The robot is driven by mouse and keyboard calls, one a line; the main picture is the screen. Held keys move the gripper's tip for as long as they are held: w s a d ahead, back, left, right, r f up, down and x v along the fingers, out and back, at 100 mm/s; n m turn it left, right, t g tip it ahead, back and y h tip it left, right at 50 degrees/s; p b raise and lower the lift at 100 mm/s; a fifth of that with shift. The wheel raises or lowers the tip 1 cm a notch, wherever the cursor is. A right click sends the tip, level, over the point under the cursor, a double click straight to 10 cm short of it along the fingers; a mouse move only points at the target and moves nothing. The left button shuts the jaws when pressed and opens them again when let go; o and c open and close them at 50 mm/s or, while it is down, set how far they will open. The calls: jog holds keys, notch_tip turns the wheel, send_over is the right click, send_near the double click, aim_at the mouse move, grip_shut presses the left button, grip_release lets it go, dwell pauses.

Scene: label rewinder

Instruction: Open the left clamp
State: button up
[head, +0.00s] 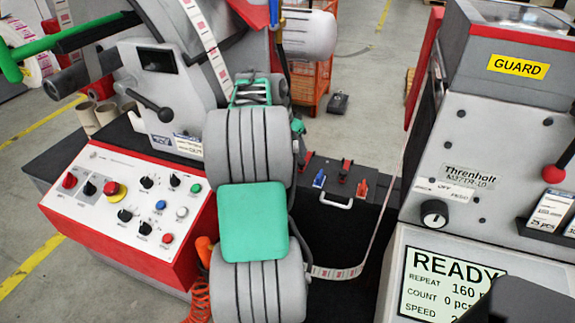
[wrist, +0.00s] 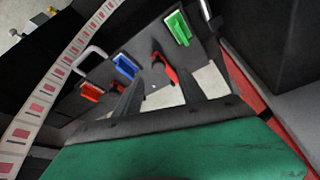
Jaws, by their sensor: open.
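The left clamp, with a red lever (wrist: 168,70), stands on the dark splice box at the middle of the wrist view. My gripper (wrist: 158,88) is open, with its two dark fingers pointing at this clamp, one on either side of the lever in the picture. I cannot tell whether they touch it. A second red clamp (wrist: 117,88) is partly hidden behind the left finger; it also shows in the head view (head: 345,168). In the head view my grey and green arm hides the gripper and most of the left clamp.
A green tab (wrist: 179,27), a blue tab (wrist: 126,65) and an orange tab (wrist: 92,91) stand close by on the box. A white handle (head: 336,203) is on its front. The printed label web (head: 385,190) runs past the box. The guarded machine (head: 490,190) stands at right.

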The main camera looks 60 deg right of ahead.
aim_at(301, 162)
jog(key=x, duration=0.7)
jog(key=shift+s+d+f, duration=0.15)
jog(key=shift+s+d, duration=0.1)
jog(key=shift+a, duration=0.1)
grip_shut()
dwell(1.0)
